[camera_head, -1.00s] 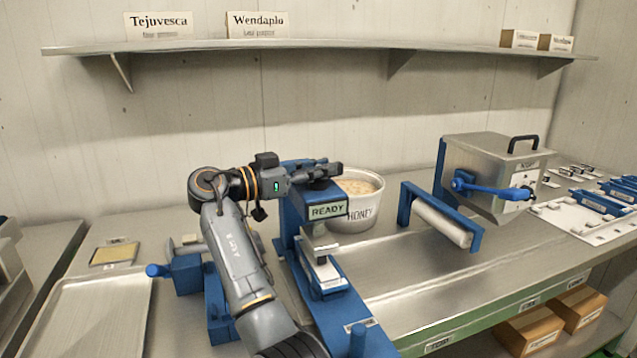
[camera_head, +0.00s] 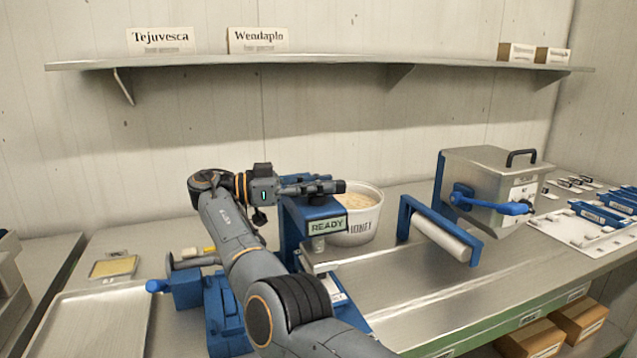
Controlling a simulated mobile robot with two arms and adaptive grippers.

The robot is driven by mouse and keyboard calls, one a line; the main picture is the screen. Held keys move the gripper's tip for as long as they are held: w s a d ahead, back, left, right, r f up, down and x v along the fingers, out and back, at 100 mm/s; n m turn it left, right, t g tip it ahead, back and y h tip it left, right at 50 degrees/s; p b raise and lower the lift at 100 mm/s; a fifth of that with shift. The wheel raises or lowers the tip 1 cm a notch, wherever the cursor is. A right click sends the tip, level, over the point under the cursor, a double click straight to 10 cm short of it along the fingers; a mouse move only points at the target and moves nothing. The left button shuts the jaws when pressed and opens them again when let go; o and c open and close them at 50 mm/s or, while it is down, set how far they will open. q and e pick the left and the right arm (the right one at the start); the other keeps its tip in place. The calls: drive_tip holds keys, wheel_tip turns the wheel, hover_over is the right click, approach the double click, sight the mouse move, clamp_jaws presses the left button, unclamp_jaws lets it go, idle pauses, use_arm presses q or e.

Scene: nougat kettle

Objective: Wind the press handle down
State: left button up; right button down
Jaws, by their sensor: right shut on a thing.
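The blue press (camera_head: 296,228) stands on the bench with a sign (camera_head: 327,226) reading READY on its head. A short metal plunger (camera_head: 319,243) shows under the head. My right gripper (camera_head: 328,187) lies low over the top of the press, shut on the press handle. The handle itself is hidden by the gripper, so its angle cannot be told. My right arm crosses in front and covers much of the press's lower part. My left gripper is not in view.
A kettle (camera_head: 356,228) marked HONEY stands close behind the press. A blue-framed roller (camera_head: 443,236) and a steel box (camera_head: 490,180) with a blue crank stand to the right. An empty tray (camera_head: 95,318) lies at the left. A shelf (camera_head: 320,57) runs above.

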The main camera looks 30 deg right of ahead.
drive_tip(key=shift+f, duration=0.2)
idle(0.5)
drive_tip(key=c, duration=1.2)
unclamp_jaws()
drive_tip(key=shift+s+r, duration=0.1)
drive_tip(key=shift+t+b, duration=0.3)
drive_tip(key=shift+t, duration=0.2)
drive_tip(key=shift+n+t+h, duration=0.4)
drive_tip(key=shift+n, duration=0.2)
